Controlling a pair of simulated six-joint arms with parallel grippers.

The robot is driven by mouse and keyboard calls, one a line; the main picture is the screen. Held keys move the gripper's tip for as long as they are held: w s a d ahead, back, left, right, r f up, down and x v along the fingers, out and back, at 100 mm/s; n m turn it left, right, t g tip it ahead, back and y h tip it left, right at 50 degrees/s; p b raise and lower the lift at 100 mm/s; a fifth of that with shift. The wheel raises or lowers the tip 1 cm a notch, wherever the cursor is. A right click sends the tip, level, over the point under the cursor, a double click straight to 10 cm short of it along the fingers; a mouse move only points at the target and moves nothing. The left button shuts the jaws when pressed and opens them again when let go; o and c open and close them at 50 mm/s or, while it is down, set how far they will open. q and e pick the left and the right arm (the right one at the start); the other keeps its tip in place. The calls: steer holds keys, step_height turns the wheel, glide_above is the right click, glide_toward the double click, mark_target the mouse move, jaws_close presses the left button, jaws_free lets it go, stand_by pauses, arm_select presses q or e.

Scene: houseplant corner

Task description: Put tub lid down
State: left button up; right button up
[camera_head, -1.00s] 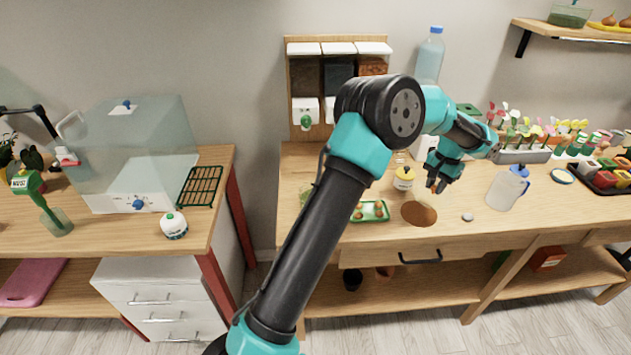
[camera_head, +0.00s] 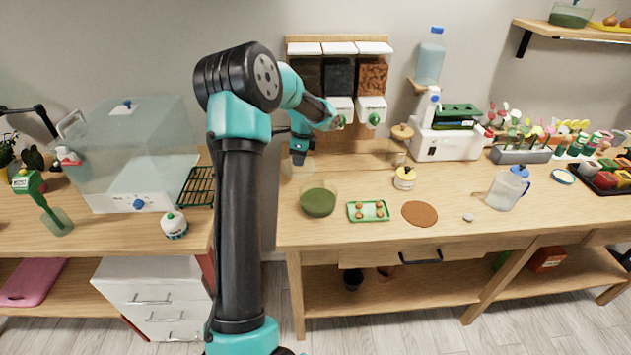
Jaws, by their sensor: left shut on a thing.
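My left gripper (camera_head: 298,158) is over the back left corner of the right-hand wooden table, pointing down. It is shut on a pale, see-through tub lid (camera_head: 304,169), low at the table top; I cannot tell whether the lid touches the wood. The gripper's fingers hide part of the lid. A clear round tub (camera_head: 319,200) with green contents stands in front of it, to the right, with its top looking open. My right gripper is not in view.
A wall dispenser (camera_head: 341,78) hangs just behind my left gripper. A green tray (camera_head: 353,217) with small round items, a brown round mat (camera_head: 420,214) and a yellow-lidded jar (camera_head: 404,180) stand to the right. A gap separates this table from the left-hand one.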

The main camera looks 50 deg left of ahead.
mark_target(315, 163)
arm_select(q)
steer(key=s+a+f+m, duration=0.1)
steer(key=s+a+f, duration=0.1)
steer(key=s+a, duration=0.6)
steer(key=shift+s+a+m, duration=0.3)
steer(key=shift+s+m, duration=0.1)
steer(key=shift+s, duration=0.2)
steer(key=w+d, duration=0.3)
steer(key=w, duration=0.1)
steer(key=w+d, duration=0.7)
steer(key=w, duration=0.2)
steer(key=shift+d, duration=0.15)
steer(key=shift+w+d, duration=0.5)
steer(key=shift+w, duration=0.05)
steer(key=shift+f, duration=1.8)
steer(key=shift+f, duration=0.2)
